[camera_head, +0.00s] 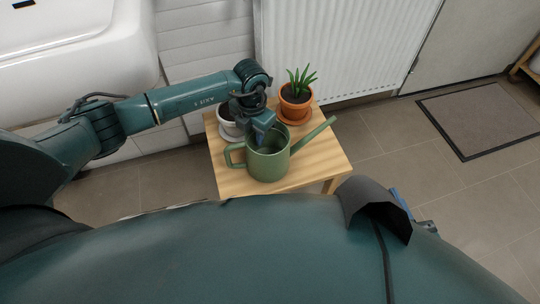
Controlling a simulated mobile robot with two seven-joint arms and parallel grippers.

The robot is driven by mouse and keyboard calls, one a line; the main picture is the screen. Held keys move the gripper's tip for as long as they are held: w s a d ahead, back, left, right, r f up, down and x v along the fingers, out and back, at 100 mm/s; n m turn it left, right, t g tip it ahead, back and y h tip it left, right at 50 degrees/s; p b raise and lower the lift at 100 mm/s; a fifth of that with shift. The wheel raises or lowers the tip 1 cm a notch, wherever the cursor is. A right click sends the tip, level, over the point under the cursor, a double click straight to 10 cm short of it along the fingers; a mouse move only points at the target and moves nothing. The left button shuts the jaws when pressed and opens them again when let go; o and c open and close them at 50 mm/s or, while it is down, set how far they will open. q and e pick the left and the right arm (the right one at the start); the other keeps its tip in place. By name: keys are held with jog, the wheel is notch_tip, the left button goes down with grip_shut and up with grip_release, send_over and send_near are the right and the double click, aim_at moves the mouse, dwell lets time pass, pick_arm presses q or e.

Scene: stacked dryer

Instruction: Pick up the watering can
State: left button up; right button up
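A green watering can (269,163) stands upright on a small wooden table (318,163). Its handle is on the left and its long spout points up to the right. My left gripper (262,136) reaches in from the left and points down at the can's open top, over its rear left rim. Its fingertips are partly hidden by the can and the wrist, so I cannot tell whether they are open or touching the can. My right gripper is not clearly seen; only a small blue part (401,203) shows at the right beside my body.
A potted plant (295,100) in a terracotta pot stands at the back of the table. A white pot (229,124) stands behind my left gripper. A white radiator (340,45) is behind the table, a white basin (75,75) is at left, and a doormat (490,115) lies at right.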

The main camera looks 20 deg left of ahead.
pick_arm(q)
grip_shut()
jog(key=shift+r, duration=0.15)
dwell(0.5)
